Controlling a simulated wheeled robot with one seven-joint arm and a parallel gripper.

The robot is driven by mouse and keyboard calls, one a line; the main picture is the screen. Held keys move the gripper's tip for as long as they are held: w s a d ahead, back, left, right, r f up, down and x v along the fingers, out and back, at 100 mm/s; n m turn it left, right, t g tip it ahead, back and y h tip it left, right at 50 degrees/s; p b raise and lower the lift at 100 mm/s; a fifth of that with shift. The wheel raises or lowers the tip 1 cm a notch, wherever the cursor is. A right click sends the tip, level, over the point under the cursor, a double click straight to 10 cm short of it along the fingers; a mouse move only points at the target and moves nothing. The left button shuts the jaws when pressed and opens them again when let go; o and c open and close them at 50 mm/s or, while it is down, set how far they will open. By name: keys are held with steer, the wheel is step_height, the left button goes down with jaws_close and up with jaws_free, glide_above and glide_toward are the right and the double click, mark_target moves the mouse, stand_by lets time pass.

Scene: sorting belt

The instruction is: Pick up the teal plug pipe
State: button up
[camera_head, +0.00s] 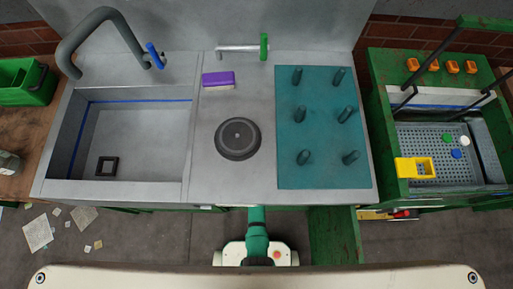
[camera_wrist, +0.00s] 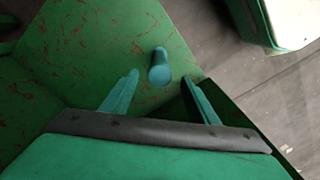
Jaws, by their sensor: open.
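A teal plug pipe (camera_wrist: 159,66) shows in the wrist view as a short round cylinder against a green, rust-scratched surface (camera_wrist: 105,45). My gripper (camera_wrist: 161,77) is open, with one green finger to the left of the pipe and one to the right. The pipe appears in line with the gap, just past the fingertips; I cannot tell how far beyond them. No contact shows. In the head view I cannot make out this pipe or the fingertips.
In the head view, a teal board (camera_head: 325,170) with several upright pegs lies on the counter. A sink (camera_head: 135,135), a dark round disc (camera_head: 238,139) and a purple sponge (camera_head: 218,79) are to its left. A green panel (camera_head: 335,235) extends below the counter. A perforated tray (camera_head: 430,145) is at right.

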steer(key=shift+s+d+f, duration=0.15)
steer(key=shift+f, duration=2.55)
steer(key=shift+c, duration=0.5)
jaws_close()
